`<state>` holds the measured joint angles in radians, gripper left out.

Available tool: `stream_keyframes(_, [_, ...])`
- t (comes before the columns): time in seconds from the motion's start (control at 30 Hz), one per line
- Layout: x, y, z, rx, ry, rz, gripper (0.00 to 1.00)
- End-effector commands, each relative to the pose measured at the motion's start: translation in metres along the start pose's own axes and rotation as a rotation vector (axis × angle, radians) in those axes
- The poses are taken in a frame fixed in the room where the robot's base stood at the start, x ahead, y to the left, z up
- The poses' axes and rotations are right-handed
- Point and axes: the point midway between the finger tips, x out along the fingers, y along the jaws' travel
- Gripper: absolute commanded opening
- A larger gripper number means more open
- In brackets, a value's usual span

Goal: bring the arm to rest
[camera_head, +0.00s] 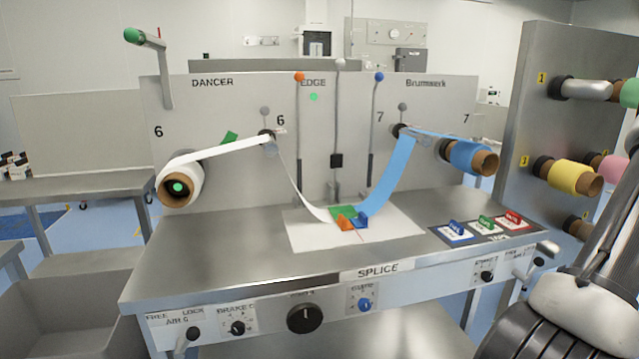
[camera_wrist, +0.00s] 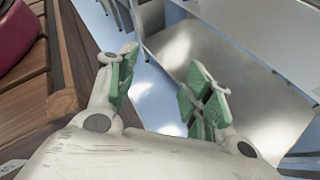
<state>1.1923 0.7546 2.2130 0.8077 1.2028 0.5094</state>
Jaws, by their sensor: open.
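My gripper (camera_wrist: 160,92) is open in the wrist view, with green pads on both fingers and nothing between them. It points toward metal shelving and the floor. In the head view, part of my arm (camera_head: 590,285) shows at the lower right, and the gripper itself is out of that view. The arm is to the right of the splice table (camera_head: 200,262).
The white web (camera_head: 225,150) and blue web (camera_head: 393,172) meet at the splice plate (camera_head: 395,222). A rack (camera_head: 537,60) with several rolls stands at the right, near my arm. In the wrist view, a brown slatted surface (camera_wrist: 25,95) lies left of the gripper.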

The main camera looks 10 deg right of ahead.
Motion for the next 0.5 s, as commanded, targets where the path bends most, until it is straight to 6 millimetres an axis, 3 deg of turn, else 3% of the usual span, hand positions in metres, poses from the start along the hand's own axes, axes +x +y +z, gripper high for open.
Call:
stream_keyframes(0.2, [-0.029,0.045,0.042,-0.666,0.386,0.28,0.51])
stream_keyframes(0.5, [-0.064,0.073,0.116,-1.443,0.805,0.63,0.51])
